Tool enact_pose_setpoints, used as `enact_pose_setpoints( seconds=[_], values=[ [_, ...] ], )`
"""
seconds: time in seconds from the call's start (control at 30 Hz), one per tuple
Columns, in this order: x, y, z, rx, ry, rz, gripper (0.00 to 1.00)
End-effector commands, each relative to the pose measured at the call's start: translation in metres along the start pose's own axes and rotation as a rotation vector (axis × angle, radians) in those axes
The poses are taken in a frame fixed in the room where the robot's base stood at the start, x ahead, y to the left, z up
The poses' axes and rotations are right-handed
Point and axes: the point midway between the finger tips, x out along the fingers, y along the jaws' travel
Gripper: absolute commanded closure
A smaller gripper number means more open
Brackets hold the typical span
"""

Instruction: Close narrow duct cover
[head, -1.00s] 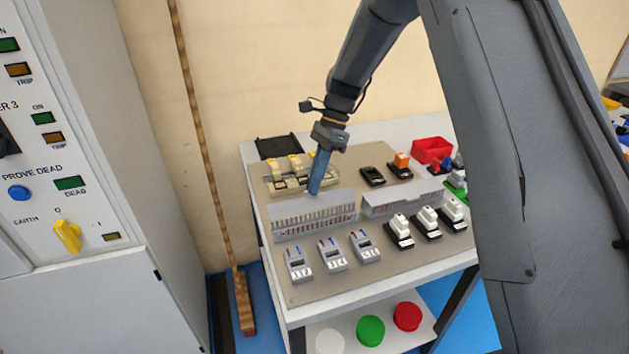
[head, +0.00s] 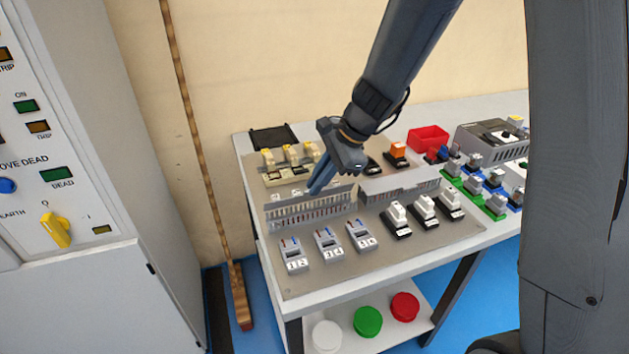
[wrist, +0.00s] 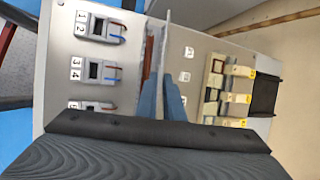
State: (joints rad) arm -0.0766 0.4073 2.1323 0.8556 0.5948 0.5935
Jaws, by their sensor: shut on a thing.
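The narrow duct (head: 300,217) is the left of two slotted grey ducts on the panel board. Its grey cover (head: 338,193) is a thin strip along its back edge, standing up at a tilt. My gripper (head: 313,189) comes down from the upper right and is shut on the cover's upper edge. In the wrist view the cover (wrist: 161,62) shows nearly edge-on, running in between the two blue-grey fingers (wrist: 162,98). The exact contact is partly hidden.
Numbered grey terminals (head: 328,246) and white-topped switches (head: 397,216) stand in front of the ducts. Cream breakers (head: 290,154) stand behind. The right duct (head: 400,187) lies beside it. A red bin (head: 428,138) is at the back.

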Motion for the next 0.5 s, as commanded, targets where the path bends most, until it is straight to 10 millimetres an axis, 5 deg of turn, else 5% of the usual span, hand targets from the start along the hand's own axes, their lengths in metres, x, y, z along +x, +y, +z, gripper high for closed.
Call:
enact_pose_setpoints(
  seconds=[0.5],
  values=[
    [0.015, 0.040, -0.006, 0.002, -0.003, 0.006, 1.00]
  ],
)
